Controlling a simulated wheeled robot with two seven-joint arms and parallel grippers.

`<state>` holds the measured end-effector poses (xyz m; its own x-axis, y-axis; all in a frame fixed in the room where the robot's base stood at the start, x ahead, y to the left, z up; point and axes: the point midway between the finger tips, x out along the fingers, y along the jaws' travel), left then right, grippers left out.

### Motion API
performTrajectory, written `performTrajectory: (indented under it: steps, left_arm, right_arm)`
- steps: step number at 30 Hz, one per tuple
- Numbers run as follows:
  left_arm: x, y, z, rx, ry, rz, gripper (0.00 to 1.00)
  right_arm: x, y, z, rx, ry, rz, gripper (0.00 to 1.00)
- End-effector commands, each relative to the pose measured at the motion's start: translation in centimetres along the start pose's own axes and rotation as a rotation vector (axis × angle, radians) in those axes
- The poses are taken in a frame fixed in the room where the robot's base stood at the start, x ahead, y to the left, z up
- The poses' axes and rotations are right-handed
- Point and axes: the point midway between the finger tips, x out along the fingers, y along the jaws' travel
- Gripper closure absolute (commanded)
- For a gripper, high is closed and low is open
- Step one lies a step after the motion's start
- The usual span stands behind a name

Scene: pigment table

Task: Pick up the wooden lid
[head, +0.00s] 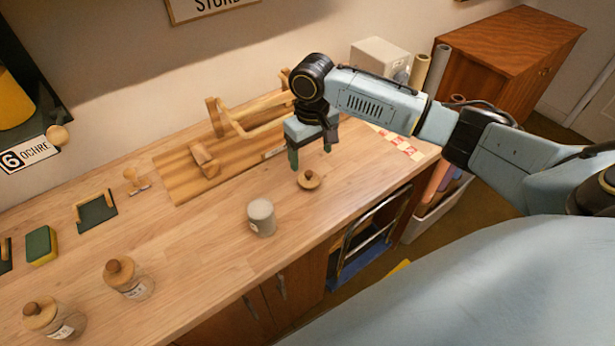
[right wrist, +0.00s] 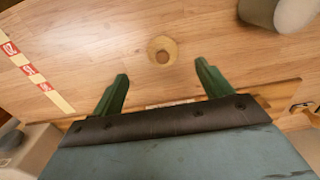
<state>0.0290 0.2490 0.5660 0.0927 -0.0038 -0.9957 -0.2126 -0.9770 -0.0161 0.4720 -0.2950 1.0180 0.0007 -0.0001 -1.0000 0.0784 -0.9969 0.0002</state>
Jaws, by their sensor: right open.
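The wooden lid (head: 309,180) lies on the light wood table, a round disc with a knob on top. In the right wrist view the lid (right wrist: 162,49) is seen from above, beyond the fingertips and between their lines. My right gripper (head: 310,158) hangs above the table just behind the lid, its green fingers apart and empty. In the right wrist view the open fingers (right wrist: 161,70) do not touch the lid. My left gripper does not show.
A grey-white jar (head: 261,218) without a wooden lid stands left of the lid. Two lidded jars (head: 128,279) (head: 55,318) stand further left. A wooden rack (head: 235,130) is behind the gripper. Red-and-white tape (head: 398,143) lies to the right. The table's front edge is close to the lid.

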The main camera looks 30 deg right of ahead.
Motion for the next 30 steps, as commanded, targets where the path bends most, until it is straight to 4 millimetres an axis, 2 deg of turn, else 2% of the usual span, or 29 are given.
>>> performTrajectory:
  steps: [1,5,11,19,28,30]
  left_arm:
    - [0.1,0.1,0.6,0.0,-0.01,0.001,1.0]
    - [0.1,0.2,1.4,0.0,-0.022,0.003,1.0]
    - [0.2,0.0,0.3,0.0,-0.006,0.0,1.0]
    - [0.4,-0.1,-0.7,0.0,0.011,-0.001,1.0]
    - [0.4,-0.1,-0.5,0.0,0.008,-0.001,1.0]
    - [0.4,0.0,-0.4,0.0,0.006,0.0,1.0]
  right_arm:
    - [1.0,0.0,0.0,0.001,-0.002,0.001,0.22]
    - [2.6,-0.1,0.0,0.001,0.0,0.0,0.22]
    - [4.0,-0.1,-0.1,0.0,0.0,0.0,0.22]
    - [7.8,-0.3,-0.5,0.001,0.001,0.001,0.22]
    - [8.4,-0.3,-0.5,-0.001,0.002,0.001,0.22]
    - [8.4,-0.3,-0.5,-0.001,0.002,0.001,0.29]
